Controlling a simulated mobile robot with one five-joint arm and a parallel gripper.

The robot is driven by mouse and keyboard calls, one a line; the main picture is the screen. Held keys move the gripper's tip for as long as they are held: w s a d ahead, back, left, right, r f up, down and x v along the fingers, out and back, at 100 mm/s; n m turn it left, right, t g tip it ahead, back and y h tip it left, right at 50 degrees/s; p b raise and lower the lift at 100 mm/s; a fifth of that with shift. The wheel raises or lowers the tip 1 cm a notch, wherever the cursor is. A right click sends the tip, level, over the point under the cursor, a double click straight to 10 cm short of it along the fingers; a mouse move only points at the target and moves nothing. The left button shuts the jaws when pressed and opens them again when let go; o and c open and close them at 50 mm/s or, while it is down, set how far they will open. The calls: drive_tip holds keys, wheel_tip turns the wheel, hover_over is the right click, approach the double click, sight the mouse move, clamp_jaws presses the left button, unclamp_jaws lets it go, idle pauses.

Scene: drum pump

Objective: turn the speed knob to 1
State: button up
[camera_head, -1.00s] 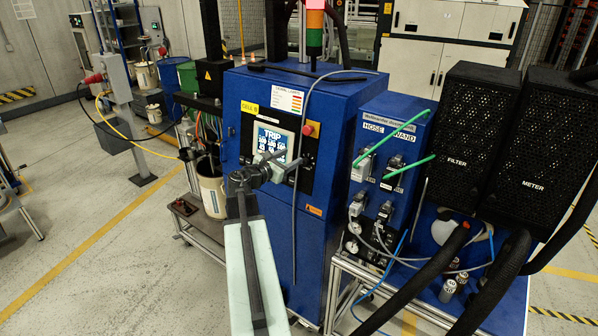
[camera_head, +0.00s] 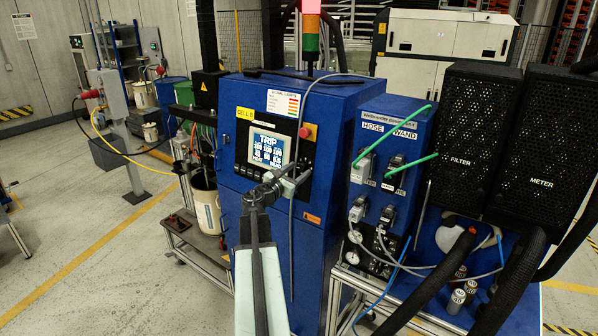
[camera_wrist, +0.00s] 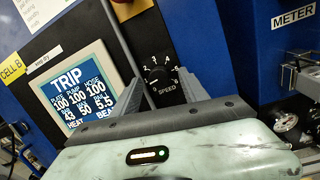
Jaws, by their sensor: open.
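The speed knob (camera_wrist: 160,80) shows in the wrist view on a black panel. White numbers ring it and SPEED is printed below. It is small and dark, and I cannot tell which number it points at. My gripper (camera_wrist: 148,72) is open and empty; its two grey fingers stand apart to the left and right of the dial. Whether they touch the panel is unclear. In the head view my gripper (camera_head: 284,182) is in front of the blue cabinet (camera_head: 262,218), below and right of the screen (camera_head: 268,146); I cannot make out the knob there.
The screen reads TRIP. A red button (camera_head: 305,132) sits above the dial area. A grey cable (camera_head: 294,230) hangs down the cabinet front close to my gripper. The hose and wand unit (camera_head: 392,150) stands to the right, with green and blue lines.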

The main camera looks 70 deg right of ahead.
drive_tip(key=shift+s+d, duration=0.1)
drive_tip(key=shift+d, duration=0.55)
drive_tip(key=shift+a, duration=0.1)
clamp_jaws()
drive_tip(key=shift+m+g, duration=0.3)
drive_tip(key=shift+m, duration=0.6)
unclamp_jaws()
drive_tip(key=v, duration=0.7)
drive_tip(key=shift+a, duration=0.4)
